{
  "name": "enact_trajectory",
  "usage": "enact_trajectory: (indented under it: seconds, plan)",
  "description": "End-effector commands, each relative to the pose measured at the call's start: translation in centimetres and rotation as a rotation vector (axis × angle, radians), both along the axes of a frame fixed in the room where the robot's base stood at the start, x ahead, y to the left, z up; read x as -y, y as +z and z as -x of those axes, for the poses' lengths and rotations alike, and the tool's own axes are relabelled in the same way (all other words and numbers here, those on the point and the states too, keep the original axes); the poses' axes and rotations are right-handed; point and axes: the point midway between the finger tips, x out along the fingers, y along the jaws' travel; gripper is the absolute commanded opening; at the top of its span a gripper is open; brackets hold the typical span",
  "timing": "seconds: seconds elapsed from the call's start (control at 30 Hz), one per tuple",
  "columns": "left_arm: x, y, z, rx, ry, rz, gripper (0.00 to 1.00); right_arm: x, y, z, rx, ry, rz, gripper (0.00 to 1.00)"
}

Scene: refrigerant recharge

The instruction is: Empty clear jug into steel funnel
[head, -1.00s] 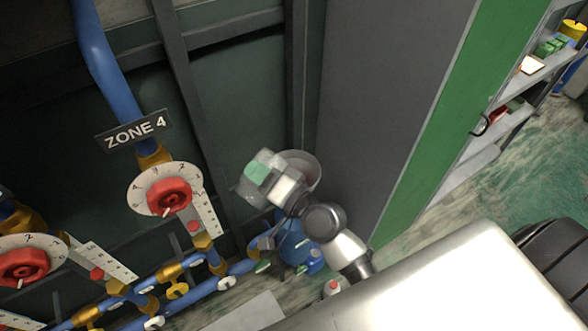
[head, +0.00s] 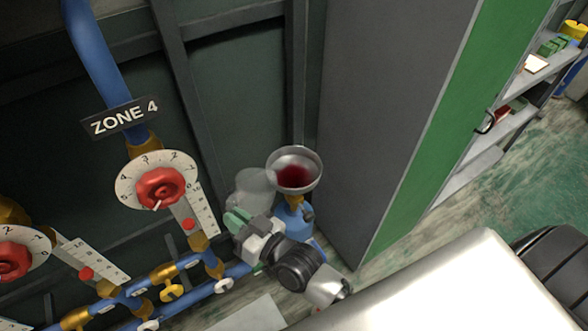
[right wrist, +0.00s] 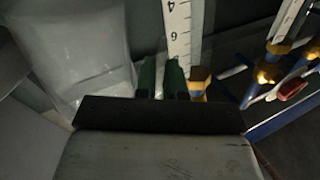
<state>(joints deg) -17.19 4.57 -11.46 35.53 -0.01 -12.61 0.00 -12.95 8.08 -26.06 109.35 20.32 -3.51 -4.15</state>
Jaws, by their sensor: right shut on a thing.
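In the right wrist view the jug (right wrist: 75,45) fills the upper left, beside the green fingers (right wrist: 162,78). My left gripper is not in view.
Blue pipes with brass valves, red dial knobs (head: 160,188) and white scales (head: 196,212) stand left of the jug. A ZONE 4 sign (head: 124,119) hangs above. A grey cabinet side (head: 380,110) rises close to the right of the funnel. A shelf (head: 500,135) stands farther right.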

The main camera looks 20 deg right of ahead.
Motion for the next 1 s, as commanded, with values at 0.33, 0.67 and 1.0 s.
enact_trajectory:
  seconds: [0.33, 0.67, 1.0]
  plan:
    - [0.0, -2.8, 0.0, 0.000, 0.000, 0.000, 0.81, -1.0, -4.6, 0.5, 0.062, 0.003, 0.125, 0.00]
    - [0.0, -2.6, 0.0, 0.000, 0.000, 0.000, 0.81, -1.7, -5.8, 0.9, 0.132, 0.005, 0.270, 0.00]
    - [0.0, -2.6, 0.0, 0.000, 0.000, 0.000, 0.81, -1.8, -5.9, 0.9, 0.136, 0.005, 0.276, 0.00]
